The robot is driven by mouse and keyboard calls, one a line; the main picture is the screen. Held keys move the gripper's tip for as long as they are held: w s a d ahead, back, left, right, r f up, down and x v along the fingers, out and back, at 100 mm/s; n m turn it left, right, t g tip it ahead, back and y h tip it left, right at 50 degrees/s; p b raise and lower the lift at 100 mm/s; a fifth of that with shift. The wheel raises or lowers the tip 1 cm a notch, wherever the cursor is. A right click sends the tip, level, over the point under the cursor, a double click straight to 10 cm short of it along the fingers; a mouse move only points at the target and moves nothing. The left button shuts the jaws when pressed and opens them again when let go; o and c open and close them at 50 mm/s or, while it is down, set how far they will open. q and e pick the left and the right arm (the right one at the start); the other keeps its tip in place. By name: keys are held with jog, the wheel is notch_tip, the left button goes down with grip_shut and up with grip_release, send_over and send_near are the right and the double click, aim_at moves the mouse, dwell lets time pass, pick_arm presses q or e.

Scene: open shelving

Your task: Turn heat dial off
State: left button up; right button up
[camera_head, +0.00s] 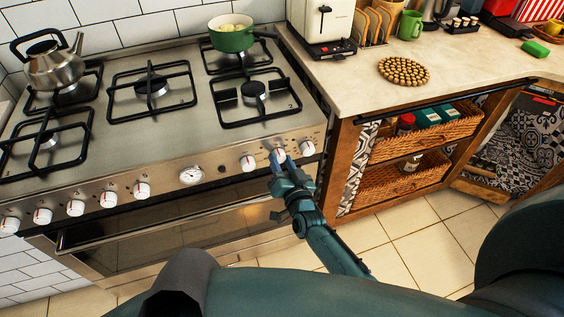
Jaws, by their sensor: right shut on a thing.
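A steel stove (120,160) fills the left of the head view. Its front panel carries a row of white dials with red marks and a small round gauge (191,176). My right gripper (279,158) is at the panel's right part, shut on a white heat dial (280,154). The gripper's fingers cover part of this dial, so I cannot read its setting. Another dial (248,163) is just left of the gripper, and one more (307,148) is just right of it. My left gripper does not show.
A green pot (231,38) stands on the back right burner and a steel kettle (53,66) on the back left. The oven handle (150,222) runs below the dials. A wooden counter with a toaster (322,22) and wicker baskets (405,180) is on the right.

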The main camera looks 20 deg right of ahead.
jog(key=o, duration=0.7)
jog(key=shift+o, duration=1.4)
jog(key=shift+s, duration=0.1)
jog(key=s, duration=1.3)
jog(key=shift+d+p, duration=0.2)
jog(key=shift+p, duration=0.1)
